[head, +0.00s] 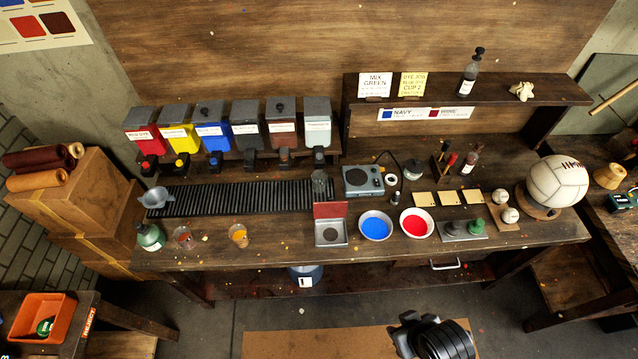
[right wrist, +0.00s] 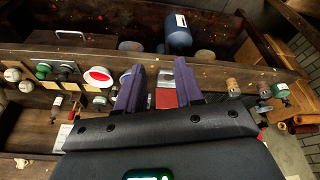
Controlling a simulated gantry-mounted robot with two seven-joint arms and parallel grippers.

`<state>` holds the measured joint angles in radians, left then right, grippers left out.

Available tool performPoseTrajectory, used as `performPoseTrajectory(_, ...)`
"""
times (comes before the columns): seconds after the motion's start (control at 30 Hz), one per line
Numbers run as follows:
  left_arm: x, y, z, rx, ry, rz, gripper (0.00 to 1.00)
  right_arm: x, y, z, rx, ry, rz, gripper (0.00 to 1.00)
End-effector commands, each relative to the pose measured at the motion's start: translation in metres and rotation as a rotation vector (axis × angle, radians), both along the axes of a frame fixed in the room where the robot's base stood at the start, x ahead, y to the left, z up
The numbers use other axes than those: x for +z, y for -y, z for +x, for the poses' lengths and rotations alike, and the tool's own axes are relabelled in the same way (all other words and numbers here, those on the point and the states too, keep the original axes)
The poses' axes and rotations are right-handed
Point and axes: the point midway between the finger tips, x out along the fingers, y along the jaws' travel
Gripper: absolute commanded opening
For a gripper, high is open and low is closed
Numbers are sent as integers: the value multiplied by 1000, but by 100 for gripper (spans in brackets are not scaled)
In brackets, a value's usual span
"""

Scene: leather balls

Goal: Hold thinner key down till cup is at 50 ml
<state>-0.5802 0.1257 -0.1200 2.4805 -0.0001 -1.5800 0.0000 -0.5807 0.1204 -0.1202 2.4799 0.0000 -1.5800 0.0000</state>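The rightmost dispenser (head: 317,124) is grey with a white label too small to read surely; it appears to be the thinner one. The dispensers are not visible there. My left gripper is not in view.
Several coloured dispensers (head: 208,124) stand in a row to the left. A scale (head: 363,180), a red-lidded box (head: 331,226), blue (head: 375,226) and red (head: 416,224) bowls crowd the bench. Cups with red (head: 184,238) and orange (head: 238,236) contents stand at its front left.

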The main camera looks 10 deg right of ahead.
Motion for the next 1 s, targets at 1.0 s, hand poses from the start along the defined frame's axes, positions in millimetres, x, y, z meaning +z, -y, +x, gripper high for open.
performPoseTrajectory(1.0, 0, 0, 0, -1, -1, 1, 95, 0, 0, 0, 0, 0, 0, 0)
